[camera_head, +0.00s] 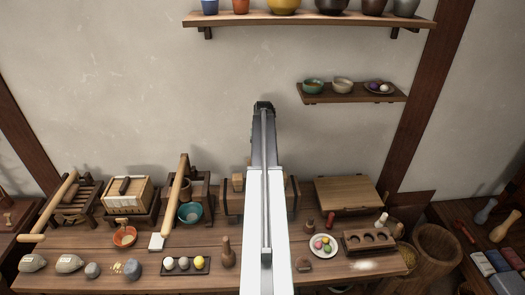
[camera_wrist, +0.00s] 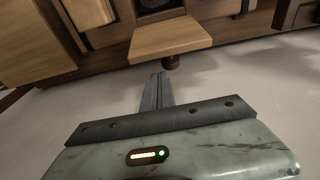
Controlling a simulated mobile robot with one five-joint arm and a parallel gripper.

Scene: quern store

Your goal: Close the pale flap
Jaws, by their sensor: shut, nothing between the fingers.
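The pale flap (camera_wrist: 170,40) shows in the wrist view as a light wooden board standing out from a darker wooden front, with a dark opening (camera_wrist: 155,5) behind it. It stands open. A small dark round knob (camera_wrist: 171,62) shows at its near edge. My gripper (camera_wrist: 159,78) is shut and empty, its tips just short of the knob in the picture; I cannot tell whether they touch. In the head view my gripper (camera_head: 263,107) is in front of the wall, and my arm hides the middle of the bench and most of the wooden unit (camera_head: 235,203) there.
The bench (camera_head: 190,283) is crowded: a teal bowl (camera_head: 190,213) and wooden roller (camera_head: 176,195) left of my arm, a plate of coloured balls (camera_head: 323,245) and a flat wooden box (camera_head: 348,194) right. A small shelf (camera_head: 352,98) holds bowls. The wall around my gripper is clear.

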